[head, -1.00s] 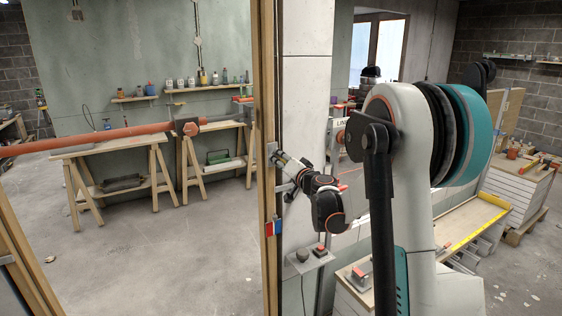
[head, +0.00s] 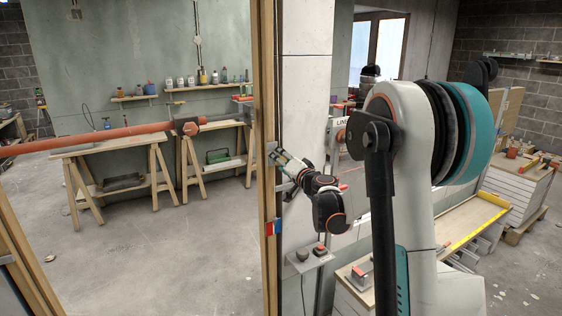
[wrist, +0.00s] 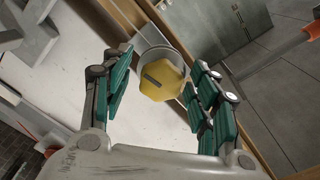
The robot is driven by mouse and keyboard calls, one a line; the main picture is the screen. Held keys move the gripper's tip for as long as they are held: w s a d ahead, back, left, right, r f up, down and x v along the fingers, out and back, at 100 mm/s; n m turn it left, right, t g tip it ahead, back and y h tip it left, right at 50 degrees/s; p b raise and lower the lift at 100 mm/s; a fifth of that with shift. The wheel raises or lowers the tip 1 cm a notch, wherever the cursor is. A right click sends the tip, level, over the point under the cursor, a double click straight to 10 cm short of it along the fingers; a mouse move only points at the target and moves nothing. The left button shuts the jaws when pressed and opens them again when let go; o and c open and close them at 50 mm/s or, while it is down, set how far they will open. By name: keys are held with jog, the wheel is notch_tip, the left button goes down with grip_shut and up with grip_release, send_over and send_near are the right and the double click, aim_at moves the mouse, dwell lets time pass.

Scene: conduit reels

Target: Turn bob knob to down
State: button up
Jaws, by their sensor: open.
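A yellow faceted knob (wrist: 163,78) with a dark bar mark on its face shows in the wrist view. It sits on a round grey base against a pale panel beside a wooden frame. My gripper (wrist: 160,76) has its teal-padded fingers spread, one set left of the knob and one set right. The knob lies between the fingers, with visible gaps on both sides. In the head view my gripper (head: 280,158) reaches to the wooden post, and I cannot make out the knob there.
The wooden post (head: 264,80) stands right beside my gripper. An orange bar (head: 95,138) runs across the opening on the left. A small box with buttons (head: 309,261) is below my wrist. Wooden workbenches (head: 110,150) stand farther back on open floor.

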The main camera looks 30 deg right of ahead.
jog(key=s, duration=1.1)
jog(key=shift+s, duration=0.35)
